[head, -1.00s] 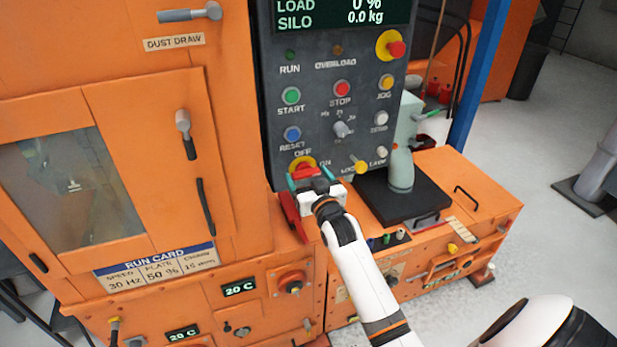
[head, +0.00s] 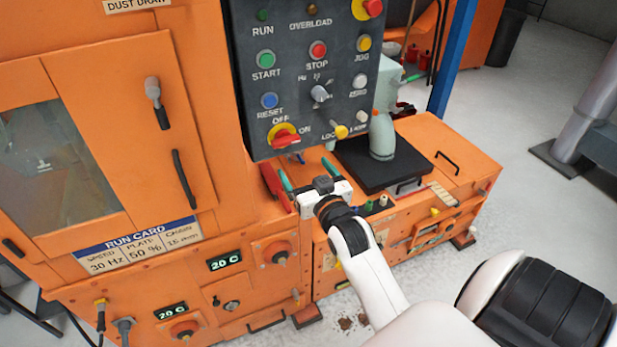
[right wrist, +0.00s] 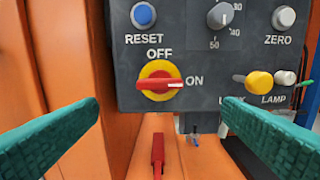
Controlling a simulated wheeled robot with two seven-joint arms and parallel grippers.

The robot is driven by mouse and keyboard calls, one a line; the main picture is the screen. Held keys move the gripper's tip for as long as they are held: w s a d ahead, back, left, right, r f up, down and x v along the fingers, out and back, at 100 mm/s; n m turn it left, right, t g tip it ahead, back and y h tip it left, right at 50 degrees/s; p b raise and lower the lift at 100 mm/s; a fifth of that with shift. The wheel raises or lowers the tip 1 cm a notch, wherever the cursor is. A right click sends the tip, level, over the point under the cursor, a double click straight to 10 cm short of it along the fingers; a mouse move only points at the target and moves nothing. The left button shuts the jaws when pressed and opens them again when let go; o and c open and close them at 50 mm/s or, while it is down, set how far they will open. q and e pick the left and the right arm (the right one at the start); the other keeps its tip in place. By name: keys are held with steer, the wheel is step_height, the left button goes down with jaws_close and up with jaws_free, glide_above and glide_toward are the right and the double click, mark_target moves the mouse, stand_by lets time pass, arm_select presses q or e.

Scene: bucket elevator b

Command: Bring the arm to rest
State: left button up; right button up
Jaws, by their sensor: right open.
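My right gripper (head: 307,174) is open and empty, in front of the orange machine just below the dark control panel (head: 300,85). In the right wrist view its two green fingers (right wrist: 160,112) stand wide apart with nothing between them. Beyond them is the main switch (right wrist: 158,85), a red handle on a yellow disc; its handle lies level, towards ON. The switch also shows in the head view (head: 284,136), clear of the fingers. My left gripper is not in view.
A red lever (right wrist: 158,155) sits below the switch. A black plate (head: 352,172) bearing a pale green bottle-shaped piece (head: 382,135) lies right of my gripper. An orange cabinet (head: 450,150) is beneath. Open floor lies to the right.

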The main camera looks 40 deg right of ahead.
steer(key=shift+s+a, duration=0.1)
steer(key=shift+s, duration=0.4)
steer(key=s+a+f+n+g+y, duration=0.1)
steer(key=s+a+f+g, duration=0.15)
steer(key=f, duration=0.95)
steer(key=s+a+f+n+g+y, duration=0.1)
steer(key=s+a+f+g+y, duration=0.15)
steer(key=f, duration=0.95)
steer(key=s+a+f+g, duration=0.2)
steer(key=a+f+g, duration=0.1)
steer(key=f, duration=0.9)
steer(key=s+a+f+n+g, duration=0.2)
steer(key=s+a+f+g, duration=0.15)
steer(key=s+f, duration=1.05)
steer(key=s+f+g, duration=0.2)
steer(key=s+f, duration=0.2)
steer(key=s, duration=0.6)
steer(key=s+f+n+g, duration=0.1)
steer(key=s+f+g, duration=0.2)
steer(key=s, duration=0.7)
steer(key=shift+f+y, duration=0.45)
steer(key=shift+s+d, duration=0.1)
